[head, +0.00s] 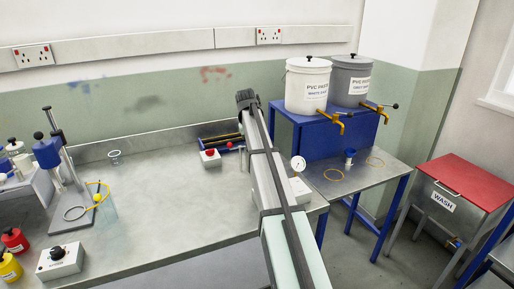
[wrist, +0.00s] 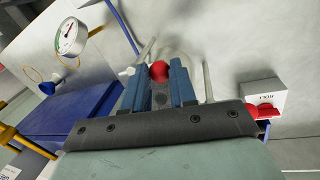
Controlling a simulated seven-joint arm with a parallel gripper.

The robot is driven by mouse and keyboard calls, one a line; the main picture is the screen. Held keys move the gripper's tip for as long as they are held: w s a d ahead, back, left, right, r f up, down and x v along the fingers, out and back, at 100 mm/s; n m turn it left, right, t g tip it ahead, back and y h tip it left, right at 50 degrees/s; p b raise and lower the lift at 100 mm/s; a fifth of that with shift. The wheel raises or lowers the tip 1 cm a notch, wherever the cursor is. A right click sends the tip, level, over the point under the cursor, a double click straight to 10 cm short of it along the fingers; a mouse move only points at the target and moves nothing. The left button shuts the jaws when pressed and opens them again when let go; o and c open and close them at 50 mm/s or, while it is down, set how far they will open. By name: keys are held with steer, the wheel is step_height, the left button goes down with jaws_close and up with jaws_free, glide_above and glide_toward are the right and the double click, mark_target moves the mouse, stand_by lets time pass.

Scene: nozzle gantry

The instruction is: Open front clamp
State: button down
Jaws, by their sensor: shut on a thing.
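In the wrist view, my gripper (wrist: 160,88) has two blue fingers with a red ball knob (wrist: 159,71) between their tips. The fingers are shut on this knob. A grey piece shows between the fingers below the knob, and pale thin rods stand on either side beyond it. The knob appears to be the handle of the front clamp, but the clamp's body is mostly hidden behind the fingers, so its position cannot be told. In the head view my arm crosses the middle of the bench and hides the gripper.
A box with a red button (head: 210,157) stands left of my arm; it shows in the wrist view (wrist: 264,103). A round gauge (head: 298,163) is to the right. Two labelled buckets (head: 307,88) stand on a blue stand. The bench's middle left (head: 160,200) is clear.

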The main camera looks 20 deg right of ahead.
stand_by(0.3)
steer(key=c, duration=0.9)
jaws_free()
steer(key=shift+r, duration=0.1)
steer(key=a+r, duration=0.1)
steer(key=r, duration=0.8)
steer(key=a+r, duration=0.1)
steer(key=r, duration=0.3)
steer(key=shift+w+a+r, duration=0.2)
steer(key=shift+w+a, duration=0.1)
